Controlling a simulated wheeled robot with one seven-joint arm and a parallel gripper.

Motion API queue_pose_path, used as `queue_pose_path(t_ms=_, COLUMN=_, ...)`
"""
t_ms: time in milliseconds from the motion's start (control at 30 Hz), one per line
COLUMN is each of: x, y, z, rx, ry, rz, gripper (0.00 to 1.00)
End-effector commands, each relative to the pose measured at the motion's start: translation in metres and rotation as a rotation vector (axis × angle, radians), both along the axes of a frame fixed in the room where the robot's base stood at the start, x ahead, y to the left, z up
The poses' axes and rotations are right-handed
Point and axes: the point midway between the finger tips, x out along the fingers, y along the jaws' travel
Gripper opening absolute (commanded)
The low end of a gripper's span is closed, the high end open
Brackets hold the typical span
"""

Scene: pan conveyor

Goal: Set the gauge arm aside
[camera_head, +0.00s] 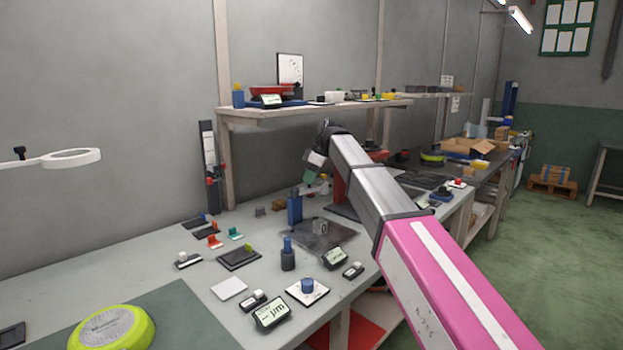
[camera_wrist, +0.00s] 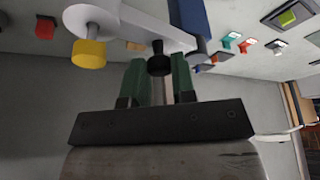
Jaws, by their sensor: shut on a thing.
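The gauge arm (camera_wrist: 145,22) shows in the wrist view as a pale grey bar with a yellow cylinder (camera_wrist: 88,54) at its left end and a black knob (camera_wrist: 159,62) underneath. My gripper (camera_wrist: 160,74), with green fingers, is shut on the black knob. A blue post (camera_wrist: 191,18) stands beside the bar's right end; I cannot tell whether they touch. In the head view my gripper (camera_head: 311,178) is above the bench, close to the blue post (camera_head: 295,208). The gauge arm is small and mostly hidden there.
A dark plate (camera_head: 310,236) with a small grey block lies below the gripper. A blue-knobbed cylinder (camera_head: 288,257), digital readouts (camera_head: 272,315) and small coloured parts crowd the bench. A shelf (camera_head: 315,108) holding items runs along the wall. The left part of the bench (camera_head: 100,265) is largely clear.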

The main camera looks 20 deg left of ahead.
Motion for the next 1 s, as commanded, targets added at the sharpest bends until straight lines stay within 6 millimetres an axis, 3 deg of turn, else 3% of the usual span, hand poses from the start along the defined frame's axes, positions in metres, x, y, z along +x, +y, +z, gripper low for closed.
queue_pose_path(t_ms=633, x=0.0032, y=0.0033, z=0.0005, rx=0.001, ry=-0.002, rz=0.054, gripper=0.0)
queue_pose_path(t_ms=667, x=0.0033, y=0.0034, z=0.0005, rx=0.001, ry=-0.003, rz=0.054, gripper=0.28)
queue_pose_path(t_ms=733, x=0.0031, y=0.0033, z=0.0005, rx=0.001, ry=-0.002, rz=0.054, gripper=0.5)
queue_pose_path(t_ms=1000, x=0.0027, y=0.0027, z=0.0006, rx=0.0, ry=-0.001, rz=0.054, gripper=0.5)
